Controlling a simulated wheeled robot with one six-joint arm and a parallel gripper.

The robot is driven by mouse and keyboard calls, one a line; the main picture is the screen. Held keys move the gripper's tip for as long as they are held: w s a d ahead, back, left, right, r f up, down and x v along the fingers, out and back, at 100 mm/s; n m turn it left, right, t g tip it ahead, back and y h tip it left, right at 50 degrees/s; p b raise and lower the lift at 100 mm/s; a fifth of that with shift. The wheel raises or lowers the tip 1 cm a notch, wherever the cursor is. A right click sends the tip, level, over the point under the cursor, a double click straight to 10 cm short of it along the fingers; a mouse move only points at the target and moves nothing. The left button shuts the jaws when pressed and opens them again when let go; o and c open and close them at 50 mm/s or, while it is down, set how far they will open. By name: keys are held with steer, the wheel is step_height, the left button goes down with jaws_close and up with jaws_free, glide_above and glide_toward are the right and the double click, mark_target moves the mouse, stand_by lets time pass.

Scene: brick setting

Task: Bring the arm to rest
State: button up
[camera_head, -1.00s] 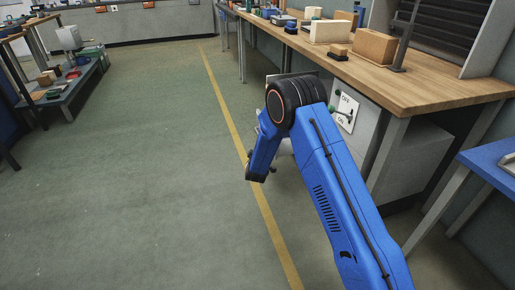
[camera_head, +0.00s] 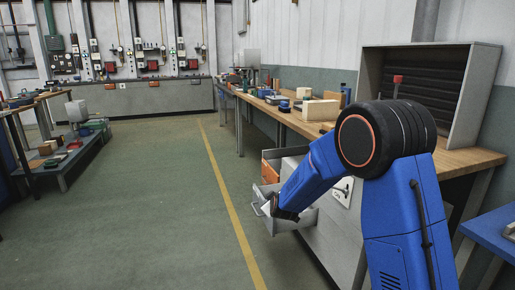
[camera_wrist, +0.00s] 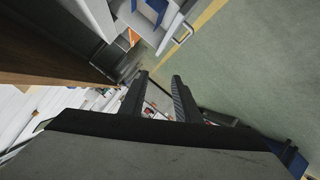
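My blue arm is folded at a black joint on the right of the head view. Its forearm slopes down and left to my gripper (camera_head: 284,213), which looks small and dark there, in front of an open grey drawer (camera_head: 307,219). In the wrist view my gripper's two dark fingers (camera_wrist: 158,82) stand apart with nothing held between them. The drawer also shows at the top of the wrist view (camera_wrist: 140,24), with a blue thing (camera_wrist: 156,10) inside.
A wooden workbench (camera_head: 466,161) with boxes and tools runs along the right. A blue table (camera_head: 490,228) is at the lower right. A low shelf (camera_head: 78,155) stands at the left. The green floor (camera_head: 150,220) with its yellow line is clear.

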steer(key=s+d+r+m+g, duration=0.1)
steer(key=s+d+r, duration=0.35)
steer(key=s, duration=0.35)
steer(key=s+d+r+m+g, duration=0.1)
steer(key=s+d+r, duration=0.35)
steer(key=s, duration=0.35)
steer(key=s+d+r+m+g, duration=0.1)
steer(key=s+d+r+g, duration=0.15)
steer(key=s+r, duration=0.4)
steer(key=s+d+f+m+g, duration=0.1)
steer(key=s+d+m, duration=0.1)
steer(key=s, duration=0.9)
steer(key=s+d+f+m+g+h, duration=0.1)
steer(key=s+d, duration=0.4)
steer(key=s, duration=0.7)
steer(key=s+d+f+m+g, duration=0.1)
steer(key=s+d, duration=0.3)
steer(key=s, duration=0.8)
steer(key=shift+s+d+f+m+h, duration=0.15)
steer(key=shift+s+d+m+h, duration=0.2)
steer(key=shift+m, duration=0.45)
steer(key=shift+w+a, duration=0.1)
steer(key=shift+w, duration=0.15)
